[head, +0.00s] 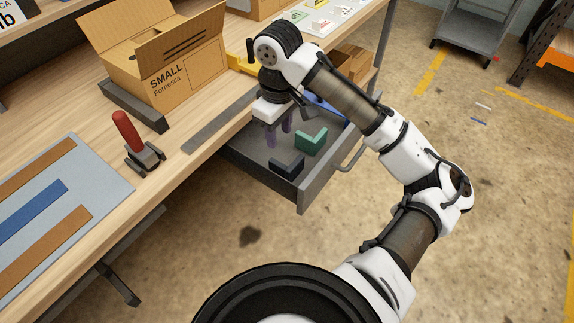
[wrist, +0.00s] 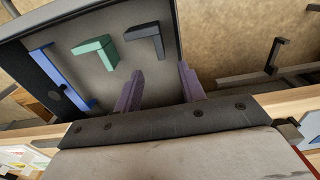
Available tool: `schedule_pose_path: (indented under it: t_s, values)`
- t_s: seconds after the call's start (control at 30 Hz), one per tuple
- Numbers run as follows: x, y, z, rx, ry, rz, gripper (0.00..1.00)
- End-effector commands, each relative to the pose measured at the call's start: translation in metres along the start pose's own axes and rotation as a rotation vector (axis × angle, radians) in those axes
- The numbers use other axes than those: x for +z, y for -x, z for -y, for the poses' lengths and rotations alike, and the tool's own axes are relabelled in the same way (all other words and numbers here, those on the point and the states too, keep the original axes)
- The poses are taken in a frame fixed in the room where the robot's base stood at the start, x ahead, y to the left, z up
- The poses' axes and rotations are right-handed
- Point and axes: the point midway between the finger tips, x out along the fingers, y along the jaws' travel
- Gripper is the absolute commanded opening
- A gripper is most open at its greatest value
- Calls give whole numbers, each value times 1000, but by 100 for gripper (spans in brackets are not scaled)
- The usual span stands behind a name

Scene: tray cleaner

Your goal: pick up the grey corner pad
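My gripper (head: 278,132) is over the drawer, up and to the left of the pad in the head view. In the wrist view its two purple fingers (wrist: 160,77) are spread, with nothing between them.
A green corner pad (head: 311,139) lies beside the grey one. A blue piece (wrist: 65,82) lies farther along the drawer. The drawer's walls (head: 302,195) surround them. On the workbench stand a cardboard box (head: 170,75) and a red-handled tool (head: 127,130).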

Motion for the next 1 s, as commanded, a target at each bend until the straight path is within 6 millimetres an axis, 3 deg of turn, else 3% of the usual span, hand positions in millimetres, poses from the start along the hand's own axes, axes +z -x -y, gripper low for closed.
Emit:
schedule_pose_path:
  t_s: [0.1, 0.43, 0.73, 1.0]
  values:
    - [8, -12, -2, -11, -9, 26, 40]
    - [8, -72, -1, -10, -8, 21, 40]
    - [7, -94, -2, -7, -7, 22, 40]
    - [6, -132, -3, -7, -7, 21, 40]
